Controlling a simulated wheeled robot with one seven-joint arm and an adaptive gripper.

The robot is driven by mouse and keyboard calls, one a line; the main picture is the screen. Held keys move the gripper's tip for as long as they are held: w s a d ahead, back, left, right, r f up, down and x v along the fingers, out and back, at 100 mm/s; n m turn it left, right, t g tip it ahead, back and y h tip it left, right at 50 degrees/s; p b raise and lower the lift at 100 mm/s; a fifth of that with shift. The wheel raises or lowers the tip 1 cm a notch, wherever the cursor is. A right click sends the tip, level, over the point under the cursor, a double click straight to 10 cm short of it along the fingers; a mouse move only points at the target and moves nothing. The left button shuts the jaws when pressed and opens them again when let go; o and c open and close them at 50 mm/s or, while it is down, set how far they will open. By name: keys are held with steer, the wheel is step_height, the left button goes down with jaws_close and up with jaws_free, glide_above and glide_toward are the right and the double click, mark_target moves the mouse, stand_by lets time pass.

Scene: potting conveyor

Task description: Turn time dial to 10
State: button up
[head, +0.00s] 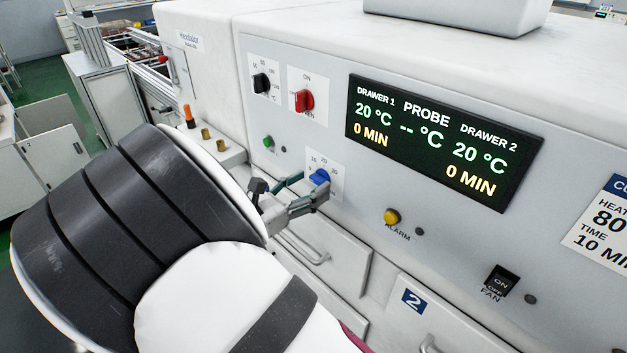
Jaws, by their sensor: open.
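The time dial (320,176) is a blue knob on a white scale plate, low on the machine's front panel. Numbers such as 15, 20 and 30 show around it; its lower part and some marks are hidden by my gripper. My gripper (307,187) is open, with its two fingertips at the dial, one to the left and one below right. I cannot tell whether they touch it. The display (440,142) reads 0 MIN and 20 °C for both drawers, and dashes for the probe.
A black knob (262,83) and a red knob (304,100) sit above the dial. A green button (268,142), a yellow alarm button (391,217) and a fan switch (501,283) are nearby. Drawer fronts with handles lie below. A card (604,225) at right reads 80 and TIME 10 MIN.

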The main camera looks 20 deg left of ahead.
steer(key=shift+x, duration=0.9)
steer(key=c, duration=1.2)
steer(key=shift+o, duration=0.2)
steer(key=shift+m, duration=0.3)
steer(key=m+b, duration=0.1)
steer(key=m, duration=0.3)
steer(key=shift+f, duration=0.1)
steer(key=shift+m+b, duration=0.7)
steer(key=shift+m, duration=1.6)
